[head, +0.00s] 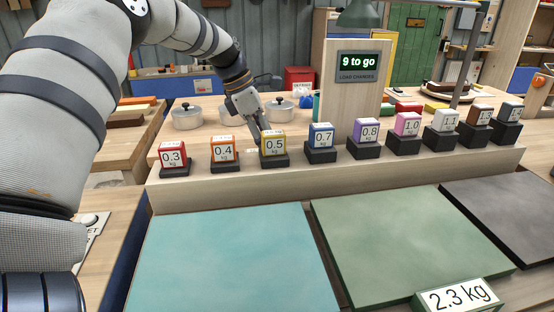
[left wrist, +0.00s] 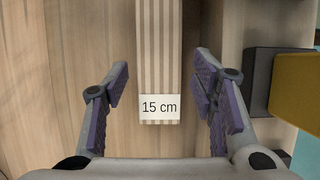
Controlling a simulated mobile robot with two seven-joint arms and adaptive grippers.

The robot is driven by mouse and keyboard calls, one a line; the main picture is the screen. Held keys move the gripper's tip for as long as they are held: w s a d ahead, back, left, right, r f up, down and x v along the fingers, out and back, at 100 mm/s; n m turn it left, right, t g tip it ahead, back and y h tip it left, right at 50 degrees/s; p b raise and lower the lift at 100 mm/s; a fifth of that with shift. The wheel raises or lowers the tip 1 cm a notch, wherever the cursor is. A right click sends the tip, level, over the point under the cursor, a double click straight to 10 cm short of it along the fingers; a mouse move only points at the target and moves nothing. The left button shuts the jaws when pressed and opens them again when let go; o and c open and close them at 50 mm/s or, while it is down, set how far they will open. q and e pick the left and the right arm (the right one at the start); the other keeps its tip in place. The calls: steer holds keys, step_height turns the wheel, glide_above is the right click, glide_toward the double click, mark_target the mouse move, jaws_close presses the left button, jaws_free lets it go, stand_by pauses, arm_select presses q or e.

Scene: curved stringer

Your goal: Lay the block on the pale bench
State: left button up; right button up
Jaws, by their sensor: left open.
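A long striped wooden block (left wrist: 160,55) with a white "15 cm" label (left wrist: 160,107) lies between the fingers of my left gripper (left wrist: 162,82) in the left wrist view. The fingers are spread, with a gap on both sides of the block. In the head view my left gripper (head: 258,130) points down just behind the yellow 0.5 kg cube (head: 273,143); the striped block is not visible there. Pale wood bench top (head: 203,141) shows behind the cube row, and pale wood (left wrist: 85,40) surrounds the block in the left wrist view. My right gripper is out of view.
Several numbered cubes, such as the red 0.3 kg one (head: 173,155), stand on dark stands along a raised ledge (head: 215,190). Lidded pots (head: 187,117) stand behind. Teal (head: 230,255) and green (head: 405,240) panels lie in front. A sign reads "9 to go" (head: 359,62).

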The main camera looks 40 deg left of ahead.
arm_select(q)
steer(key=x, duration=0.5)
steer(key=shift+w, duration=0.1)
steer(key=shift+r, duration=0.25)
steer(key=c, duration=1.2)
